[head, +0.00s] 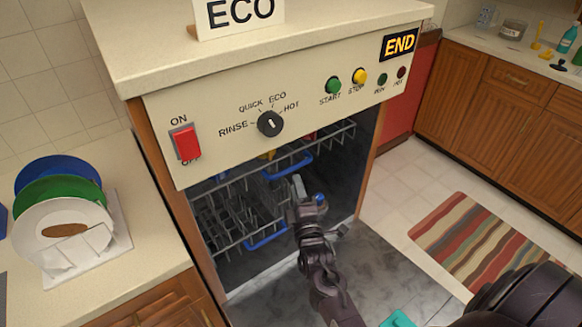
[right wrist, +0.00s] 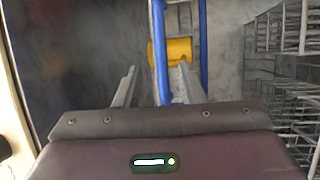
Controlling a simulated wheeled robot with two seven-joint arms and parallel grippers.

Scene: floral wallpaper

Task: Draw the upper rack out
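The dishwasher (head: 225,165) stands open, its door (head: 375,262) folded down. The upper rack (head: 340,130) sits inside under the control panel, with a blue handle (head: 287,167) at its front. My right gripper (head: 298,184) is at the opening, close to that handle. In the right wrist view the fingers of my right gripper (right wrist: 158,72) are apart, and a blue bar (right wrist: 160,45) runs between them; whether they touch it I cannot tell. The lower rack (head: 222,222), with its own blue handle (head: 266,238), lies below. My left gripper is not in view.
A yellow item (right wrist: 172,50) is in the rack behind the blue bar. The counter at left holds upright plates (head: 62,190). A turquoise item (head: 398,319) lies at the bottom edge. A striped rug (head: 475,240) lies on the floor at right.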

